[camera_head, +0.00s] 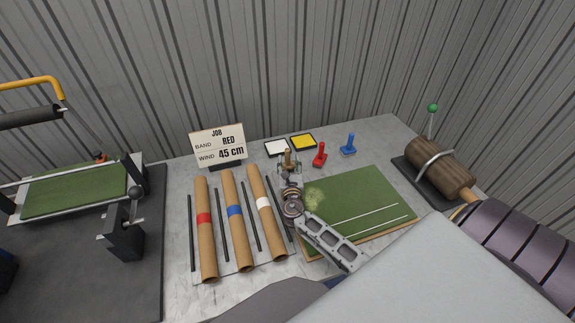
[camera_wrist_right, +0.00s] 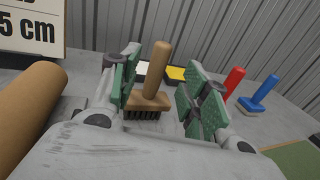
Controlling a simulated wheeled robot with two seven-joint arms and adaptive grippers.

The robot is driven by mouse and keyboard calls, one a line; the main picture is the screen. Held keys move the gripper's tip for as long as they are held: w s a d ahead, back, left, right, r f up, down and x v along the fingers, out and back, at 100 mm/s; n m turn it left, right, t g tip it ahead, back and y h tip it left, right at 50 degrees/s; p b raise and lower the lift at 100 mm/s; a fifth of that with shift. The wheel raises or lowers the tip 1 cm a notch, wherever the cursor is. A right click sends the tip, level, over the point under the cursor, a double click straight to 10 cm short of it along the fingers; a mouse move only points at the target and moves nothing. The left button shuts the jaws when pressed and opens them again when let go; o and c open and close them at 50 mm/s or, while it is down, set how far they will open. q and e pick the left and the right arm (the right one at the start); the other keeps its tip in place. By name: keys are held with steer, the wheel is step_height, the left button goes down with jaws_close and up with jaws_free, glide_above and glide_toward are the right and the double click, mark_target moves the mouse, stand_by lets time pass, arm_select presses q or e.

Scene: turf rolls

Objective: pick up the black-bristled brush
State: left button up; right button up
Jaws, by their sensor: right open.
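The black-bristled brush (camera_wrist_right: 155,80) has an upright wooden handle, a wooden block and dark bristles facing down. In the head view, its handle (camera_head: 287,157) shows at my right gripper, which hides most of the rest. My right gripper (camera_head: 290,168) is low over the table, behind the white-banded tube. In the right wrist view, its green-padded fingers (camera_wrist_right: 163,88) are open, with the handle showing between them. I see no finger touching the brush; how deep the handle sits between the pads is unclear. My left gripper is not in view.
A red brush (camera_head: 320,155) and a blue brush (camera_head: 348,146) stand to the right. White (camera_head: 277,148) and yellow (camera_head: 303,142) trays lie behind. Several cardboard tubes (camera_head: 235,215) lie left, below a job sign (camera_head: 218,146). A green turf board (camera_head: 365,205) lies right.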

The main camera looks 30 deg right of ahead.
mark_target(288, 157)
steer(key=shift+w+d, duration=0.1)
steer(key=shift+w, duration=0.05)
stand_by(0.3)
steer(key=shift+p+x, duration=0.55)
steer(key=shift+x, duration=1.95)
jaws_close()
